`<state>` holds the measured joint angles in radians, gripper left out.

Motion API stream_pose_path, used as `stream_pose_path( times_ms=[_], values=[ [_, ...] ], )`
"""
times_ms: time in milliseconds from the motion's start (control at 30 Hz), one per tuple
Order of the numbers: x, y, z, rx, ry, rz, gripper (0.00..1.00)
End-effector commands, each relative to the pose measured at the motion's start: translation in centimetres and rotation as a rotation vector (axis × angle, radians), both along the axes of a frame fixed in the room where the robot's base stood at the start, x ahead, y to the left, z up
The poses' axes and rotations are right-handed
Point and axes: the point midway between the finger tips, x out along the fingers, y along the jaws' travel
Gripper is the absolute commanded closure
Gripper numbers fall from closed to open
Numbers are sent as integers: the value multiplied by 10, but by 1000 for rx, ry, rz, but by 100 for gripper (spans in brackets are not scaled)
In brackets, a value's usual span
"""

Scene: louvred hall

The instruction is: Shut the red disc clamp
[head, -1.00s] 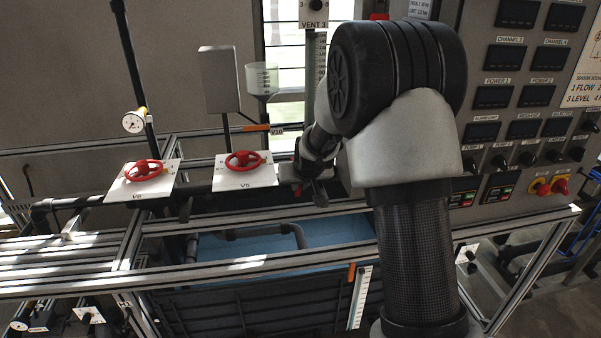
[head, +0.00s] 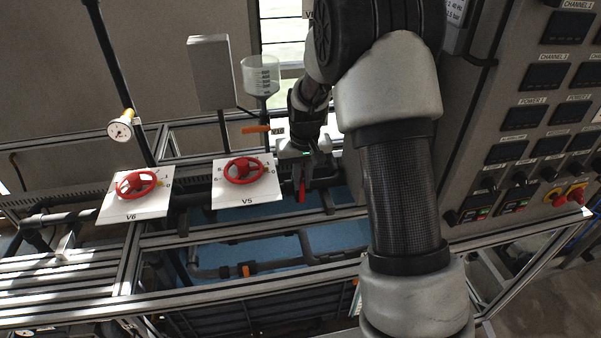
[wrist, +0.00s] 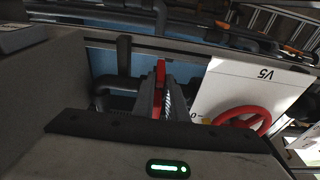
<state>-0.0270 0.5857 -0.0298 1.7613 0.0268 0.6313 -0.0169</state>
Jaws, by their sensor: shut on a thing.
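The red disc clamp (head: 302,191) shows as a narrow red piece at the dark pipe, just right of the V5 plate. My gripper (head: 303,174) reaches down to it from above and is shut on it. In the wrist view the red piece (wrist: 160,72) stands between the fingers of my gripper (wrist: 164,92). The fingers and the palm hide most of the clamp, so I cannot tell its full shape or how far it is turned.
A red handwheel (head: 244,170) on the white V5 plate (head: 261,191) is close left of my gripper. A second handwheel (head: 136,184) stands further left. A grey control panel (head: 505,100) is at the right. A frame rail (head: 230,278) runs in front.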

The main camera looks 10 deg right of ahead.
Motion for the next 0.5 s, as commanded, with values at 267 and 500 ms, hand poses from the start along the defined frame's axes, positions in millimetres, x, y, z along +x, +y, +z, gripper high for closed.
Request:
stream_pose_path(
  times_ms=[267, 500],
  values=[
    [-1, 0, -1, 0, 4, 0, 100],
    [-1, 0, -2, 0, 5, 0, 69]
  ],
)
